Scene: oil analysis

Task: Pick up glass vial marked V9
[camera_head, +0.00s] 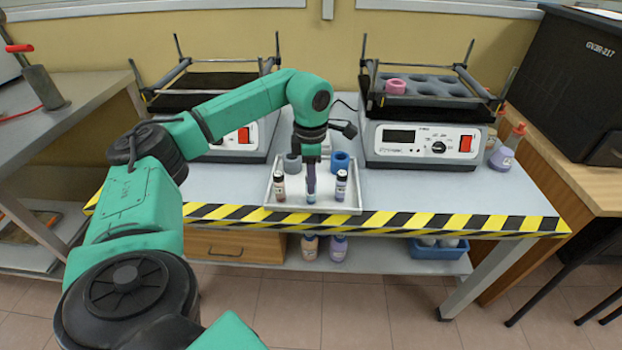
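A shallow metal tray (355,208) sits near the front edge of the grey table. My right gripper is not in view.
A grey ring-like holder (292,163) and a blue one (340,161) stand at the tray's back. A left shaker (236,142) and a right shaker (420,142) stand behind; the right one carries a pink ring (395,86). Flasks (503,152) stand at the right. Table is clear right of the tray.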

